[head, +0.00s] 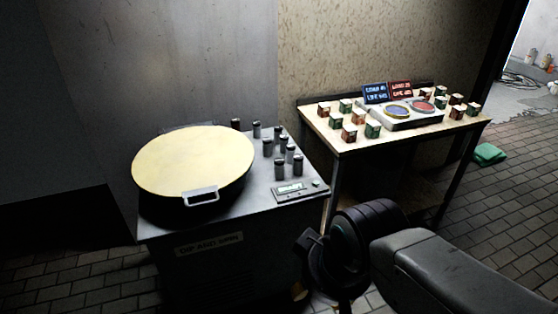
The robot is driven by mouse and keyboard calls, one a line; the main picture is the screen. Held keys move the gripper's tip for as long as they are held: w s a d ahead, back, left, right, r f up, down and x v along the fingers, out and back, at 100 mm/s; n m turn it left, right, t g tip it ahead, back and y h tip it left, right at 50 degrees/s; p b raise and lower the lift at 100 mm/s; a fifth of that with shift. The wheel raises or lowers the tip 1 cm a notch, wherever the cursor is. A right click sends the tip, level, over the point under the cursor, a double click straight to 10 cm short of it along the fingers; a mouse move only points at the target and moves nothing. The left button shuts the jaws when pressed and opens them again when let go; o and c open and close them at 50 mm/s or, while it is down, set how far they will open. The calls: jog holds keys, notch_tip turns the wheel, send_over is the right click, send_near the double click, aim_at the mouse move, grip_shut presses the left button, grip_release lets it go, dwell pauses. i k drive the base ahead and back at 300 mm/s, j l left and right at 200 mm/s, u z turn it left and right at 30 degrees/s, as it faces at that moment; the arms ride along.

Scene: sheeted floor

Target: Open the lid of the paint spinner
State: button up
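The paint spinner (215,262) is a dark cabinet with a grey top, at the left in the head view. Its round pale-yellow lid (192,162) lies over the top and looks shut. A grey loop handle (201,198) sits at the lid's front edge. My arm comes in from the lower right. My gripper (324,272) is a dark shape low in the picture, right of the spinner's front and apart from the lid and handle. Its fingers are too dark and partly hidden to read.
Several small dark canisters (281,147) and a control panel (298,190) are on the spinner's top, right of the lid. A table (345,143) with small boxes and two round dishes stands behind at right. A green cloth (489,153) lies on the tiled floor.

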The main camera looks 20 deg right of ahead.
aim_at(187, 162)
jog(key=i+l, duration=0.95)
jog(key=l, duration=0.25)
jog(key=u, duration=1.4)
jog(key=i+j+u, duration=0.15)
jog(key=j, duration=0.25)
jog(key=j+u, duration=0.15)
jog(key=j, duration=0.25)
jog(key=i+j+u, duration=0.15)
jog(key=j, duration=0.2)
jog(key=i+j+u, duration=0.15)
jog(key=j, duration=0.2)
jog(key=i+j+u, duration=0.15)
jog(key=j, duration=0.2)
jog(key=i+j+u, duration=0.15)
jog(key=j, duration=0.2)
